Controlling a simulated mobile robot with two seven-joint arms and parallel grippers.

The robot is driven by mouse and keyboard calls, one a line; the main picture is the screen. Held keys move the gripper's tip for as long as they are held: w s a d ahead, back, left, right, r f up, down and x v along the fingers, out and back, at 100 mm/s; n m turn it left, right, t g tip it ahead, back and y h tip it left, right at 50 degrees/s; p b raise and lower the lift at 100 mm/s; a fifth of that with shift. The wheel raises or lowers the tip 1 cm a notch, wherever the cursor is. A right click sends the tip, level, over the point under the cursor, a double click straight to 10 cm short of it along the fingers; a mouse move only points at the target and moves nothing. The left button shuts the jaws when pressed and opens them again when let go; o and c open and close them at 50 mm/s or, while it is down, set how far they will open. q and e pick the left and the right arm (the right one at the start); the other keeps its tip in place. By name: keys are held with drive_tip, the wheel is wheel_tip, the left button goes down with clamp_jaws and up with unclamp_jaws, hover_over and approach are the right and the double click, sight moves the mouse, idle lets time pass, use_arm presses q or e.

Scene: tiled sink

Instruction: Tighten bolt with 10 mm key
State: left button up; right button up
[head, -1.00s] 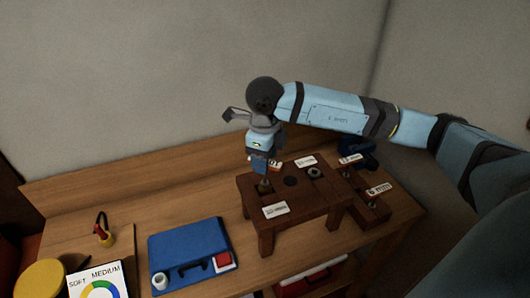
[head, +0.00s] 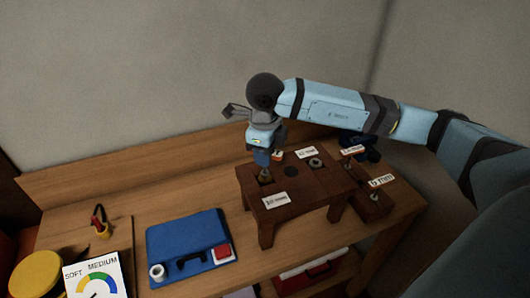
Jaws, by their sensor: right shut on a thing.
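A small brown wooden bench (head: 318,194) stands on the worktable. A white label (head: 276,200) on its near left corner appears to read 10 mm, though it is blurred. A bolt (head: 265,179) sits at the bench's left end, just behind that label. My right gripper (head: 262,152) points down directly above this bolt. It is shut on a tool, apparently the key, which is mostly hidden by the gripper. The key's lower end reaches down to the bolt and seems to touch it. My left gripper is out of view.
A round metal fitting (head: 315,163) and a dark hole (head: 291,171) are in the bench top. A lower labelled step (head: 372,207) stands at right. A blue case (head: 188,236), a soft-medium dial card (head: 100,275) and a red-handled item (head: 100,222) lie at left.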

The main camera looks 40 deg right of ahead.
drive_tip(key=m, duration=0.6)
idle(0.3)
drive_tip(key=m, duration=0.6)
drive_tip(key=shift+m+p, duration=0.3)
drive_tip(key=o, duration=1)
drive_tip(key=shift+c, duration=0.2)
